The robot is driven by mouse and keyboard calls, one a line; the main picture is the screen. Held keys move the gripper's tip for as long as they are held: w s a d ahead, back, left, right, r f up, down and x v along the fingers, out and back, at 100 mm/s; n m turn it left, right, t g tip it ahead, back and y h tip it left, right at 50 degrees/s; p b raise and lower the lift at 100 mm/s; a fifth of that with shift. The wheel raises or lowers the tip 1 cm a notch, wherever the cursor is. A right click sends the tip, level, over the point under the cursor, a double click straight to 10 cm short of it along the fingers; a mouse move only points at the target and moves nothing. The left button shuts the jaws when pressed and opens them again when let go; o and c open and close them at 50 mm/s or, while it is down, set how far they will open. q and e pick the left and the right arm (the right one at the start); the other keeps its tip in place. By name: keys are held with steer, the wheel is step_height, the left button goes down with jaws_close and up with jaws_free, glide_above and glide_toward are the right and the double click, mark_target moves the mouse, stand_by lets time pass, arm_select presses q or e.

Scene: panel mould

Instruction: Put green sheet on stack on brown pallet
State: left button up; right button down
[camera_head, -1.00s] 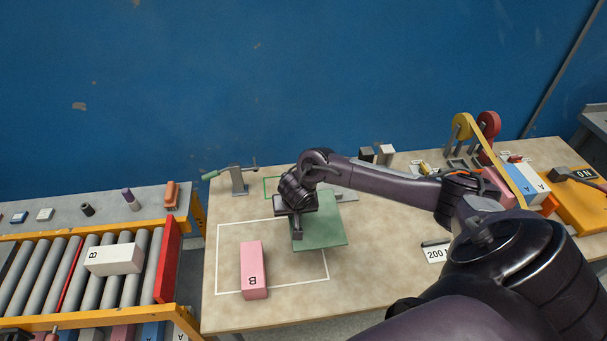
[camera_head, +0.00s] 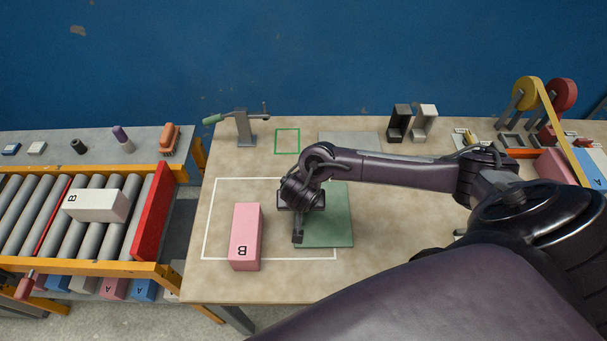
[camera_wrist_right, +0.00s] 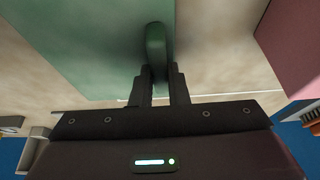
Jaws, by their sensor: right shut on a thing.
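The green sheet (camera_head: 330,222) is a flat green square in the middle of the table, over the right side of a white outline. My right gripper (camera_head: 297,238) is at the sheet's left edge. In the right wrist view the right gripper (camera_wrist_right: 157,82) is shut on a rounded green tab (camera_wrist_right: 155,45) at the edge of the green sheet (camera_wrist_right: 100,45). I cannot tell whether the sheet touches the table or hangs just above it. No brown pallet or stack shows. My left gripper is not in view.
A pink box (camera_head: 246,237) marked B stands just left of my right gripper. A clamp-like tool (camera_head: 243,128), a small green outline (camera_head: 287,141) and dark and white holders (camera_head: 399,124) are at the back. A roller conveyor (camera_head: 85,220) is at left.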

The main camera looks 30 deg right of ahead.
steer(key=shift+w+d+f, duration=0.1)
steer(key=shift+f, duration=0.05)
steer(key=shift+s+r, duration=0.2)
steer(key=shift+s+a+f, duration=0.1)
steer(key=shift+a+f, duration=0.05)
steer(key=shift+a, duration=0.2)
steer(key=c, duration=1.4)
jaws_free()
steer(key=shift+d, duration=0.15)
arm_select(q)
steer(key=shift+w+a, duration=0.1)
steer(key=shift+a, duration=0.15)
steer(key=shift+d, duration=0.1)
